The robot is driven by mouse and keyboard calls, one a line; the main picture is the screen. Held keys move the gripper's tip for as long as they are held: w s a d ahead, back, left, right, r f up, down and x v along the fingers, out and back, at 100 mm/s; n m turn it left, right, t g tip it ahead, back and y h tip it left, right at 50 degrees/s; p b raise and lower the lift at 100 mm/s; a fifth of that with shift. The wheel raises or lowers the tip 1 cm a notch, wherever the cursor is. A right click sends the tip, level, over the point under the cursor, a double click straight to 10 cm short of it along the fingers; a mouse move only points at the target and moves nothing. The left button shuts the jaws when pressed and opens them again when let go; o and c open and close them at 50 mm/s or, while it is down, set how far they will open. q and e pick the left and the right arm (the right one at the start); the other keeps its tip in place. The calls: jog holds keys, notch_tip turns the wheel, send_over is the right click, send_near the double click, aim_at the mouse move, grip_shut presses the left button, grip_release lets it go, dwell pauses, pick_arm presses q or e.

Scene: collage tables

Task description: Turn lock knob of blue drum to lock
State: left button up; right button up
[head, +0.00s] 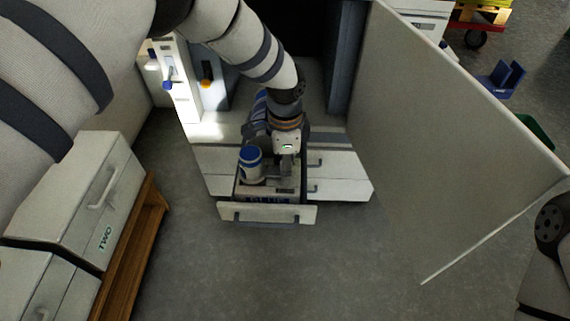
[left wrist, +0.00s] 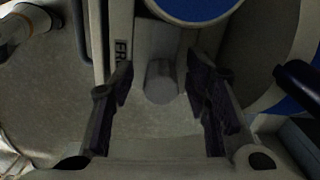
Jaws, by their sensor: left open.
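A white drum with a blue top (head: 251,164) stands upright in the pulled-out drawer in the head view. A blue-topped round body (left wrist: 195,8) shows at the top edge of the left wrist view; a second one with a blue band (left wrist: 300,88) is at the right. My left gripper (head: 287,168) points down beside the white drum, on its right. In the left wrist view its two dark fingers (left wrist: 162,98) are apart, with a small grey knob (left wrist: 161,80) between them. I cannot tell whether they touch it. My right gripper is out of view.
The open drawer (head: 268,213) juts out from a white cabinet (head: 340,188). A large pale panel (head: 450,150) stands at the right. White drawer boxes (head: 85,200) sit on a wooden stand at the left. The floor in front is clear.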

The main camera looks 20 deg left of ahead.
pick_arm(q)
notch_tip(320, 180, up, 12)
dwell(0.3)
jog(key=s+f+n+g+h+p, duration=0.25)
jog(key=s+f+n, duration=0.35)
jog(key=s+f, duration=1.1)
jog(key=s+a+r+n+p, duration=0.1)
jog(key=s+a+n, duration=0.1)
jog(key=s, duration=0.7)
jog(key=s+a+r+n+y+p, duration=0.1)
jog(key=s+a+n, duration=0.2)
jog(key=s, duration=0.6)
jog(key=s+a+r+n+y+p, duration=0.1)
jog(key=s+a+n, duration=0.1)
jog(key=s, duration=0.7)
jog(key=shift+a+n, duration=0.3)
jog(key=shift+a, duration=0.05)
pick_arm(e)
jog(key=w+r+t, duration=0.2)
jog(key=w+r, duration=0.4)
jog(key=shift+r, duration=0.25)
pick_arm(q)
jog(key=shift+y, duration=0.25)
